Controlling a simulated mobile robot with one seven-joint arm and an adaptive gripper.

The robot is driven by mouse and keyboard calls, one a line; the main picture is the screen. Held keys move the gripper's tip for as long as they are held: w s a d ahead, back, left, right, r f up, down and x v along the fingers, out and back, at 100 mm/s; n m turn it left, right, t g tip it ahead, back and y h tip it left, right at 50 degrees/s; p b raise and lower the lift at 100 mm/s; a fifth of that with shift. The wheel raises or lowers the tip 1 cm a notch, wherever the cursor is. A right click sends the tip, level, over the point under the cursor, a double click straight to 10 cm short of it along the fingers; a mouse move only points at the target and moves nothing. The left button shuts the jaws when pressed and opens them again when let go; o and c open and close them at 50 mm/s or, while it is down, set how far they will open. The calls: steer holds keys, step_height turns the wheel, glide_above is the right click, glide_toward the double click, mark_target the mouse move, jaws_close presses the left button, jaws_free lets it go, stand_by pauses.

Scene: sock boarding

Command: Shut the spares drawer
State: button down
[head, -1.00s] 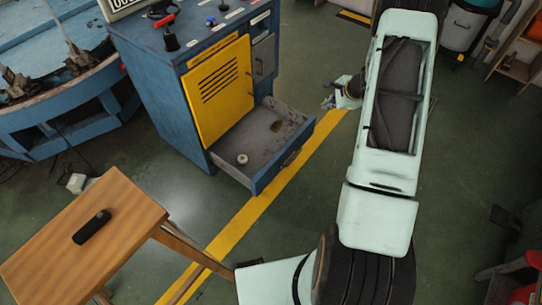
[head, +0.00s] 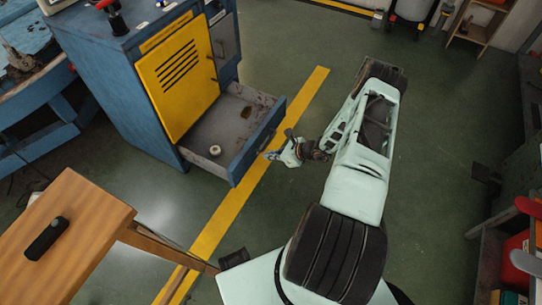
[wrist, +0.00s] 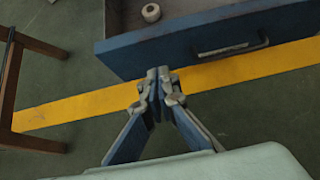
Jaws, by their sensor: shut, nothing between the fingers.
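The spares drawer (head: 233,113) is pulled out at the bottom of the blue cabinet (head: 112,85), below its yellow door. Its blue front also shows in the wrist view (wrist: 185,42), with a bar handle (wrist: 258,43) and a pale label. A white roll (head: 215,150) and a small brown item (head: 246,112) lie inside the drawer. My gripper (head: 268,157) is just outside the drawer front; in the wrist view, its fingertips (wrist: 158,73) are together and empty, close to the lower edge of the front, left of the handle. I cannot tell whether they touch it.
A wooden stool (head: 75,235) with a black object (head: 47,238) on it stands at the lower left. A yellow floor line (head: 240,195) runs past the drawer. Shelving (head: 505,250) stands at the right. The floor right of the drawer is open around my arm.

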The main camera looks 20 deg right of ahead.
mark_target(247, 153)
steer(key=x, duration=0.2)
steer(key=b+x, duration=0.1)
steer(key=x, duration=0.2)
steer(key=r+b+x, duration=0.1)
steer(key=x, duration=0.1)
steer(key=shift+w+a+f, duration=0.1)
steer(key=shift+w+a, duration=0.45)
steer(key=shift+w, duration=0.05)
steer(key=shift+w+a, duration=0.35)
steer(key=shift+w, duration=0.2)
